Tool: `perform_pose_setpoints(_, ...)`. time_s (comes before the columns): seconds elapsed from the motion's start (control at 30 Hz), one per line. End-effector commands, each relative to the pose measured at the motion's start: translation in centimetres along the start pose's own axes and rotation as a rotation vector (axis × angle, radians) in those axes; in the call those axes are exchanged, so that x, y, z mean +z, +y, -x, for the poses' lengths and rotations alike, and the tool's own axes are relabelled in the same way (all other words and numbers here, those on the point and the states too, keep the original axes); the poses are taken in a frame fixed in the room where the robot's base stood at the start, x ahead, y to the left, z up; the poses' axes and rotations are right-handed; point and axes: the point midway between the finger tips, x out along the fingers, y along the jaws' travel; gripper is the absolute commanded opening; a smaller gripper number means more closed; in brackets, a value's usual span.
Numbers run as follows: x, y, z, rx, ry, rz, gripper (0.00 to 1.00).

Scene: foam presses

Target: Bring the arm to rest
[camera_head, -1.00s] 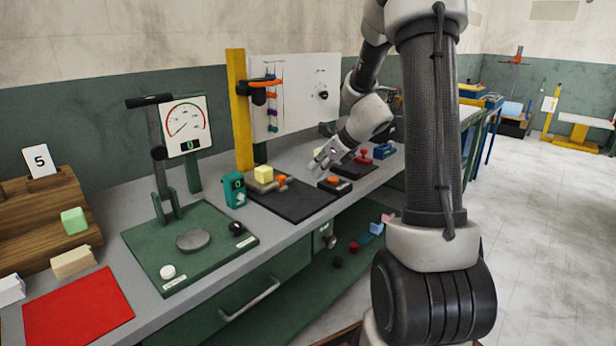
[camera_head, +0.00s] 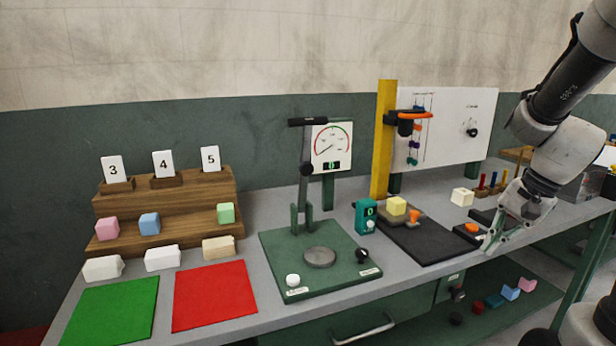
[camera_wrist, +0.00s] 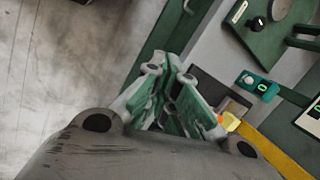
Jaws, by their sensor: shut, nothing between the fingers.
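My arm enters the head view from the right. My gripper (camera_head: 489,246) points down and left at the front edge of the workbench (camera_head: 440,268), right of the black mat (camera_head: 428,242). Its fingers are shut with nothing between them. The wrist view shows the shut fingers (camera_wrist: 170,80) in the middle, with the floor to the left and the bench to the right. I cannot tell how far the fingertips are from the bench edge.
A green press with a gauge (camera_head: 332,145) stands mid-bench. A yellow block (camera_head: 396,206) and an orange piece (camera_head: 414,216) are by the mat. A wooden stepped rack (camera_head: 180,205) holds coloured blocks at left. Red (camera_head: 214,295) and green (camera_head: 110,310) mats lie in front. Several blocks lie on the lower shelf (camera_head: 470,318).

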Motion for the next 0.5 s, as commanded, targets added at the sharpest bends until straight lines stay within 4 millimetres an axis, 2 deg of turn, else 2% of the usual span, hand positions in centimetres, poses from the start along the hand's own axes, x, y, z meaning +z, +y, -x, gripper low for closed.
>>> perform_pose_setpoints(0.03,1.7,1.0,1.4,0.036,0.017,0.146,0.0)
perform_pose_setpoints(0.1,3.8,2.6,3.0,0.098,0.04,0.355,0.0)
perform_pose_setpoints(0.23,6.9,5.4,6.1,0.2,0.103,0.681,0.0)
perform_pose_setpoints(0.37,9.0,6.8,8.2,0.241,0.194,0.846,0.0)
perform_pose_setpoints(0.5,10.6,6.6,9.6,0.206,0.279,0.927,0.0)
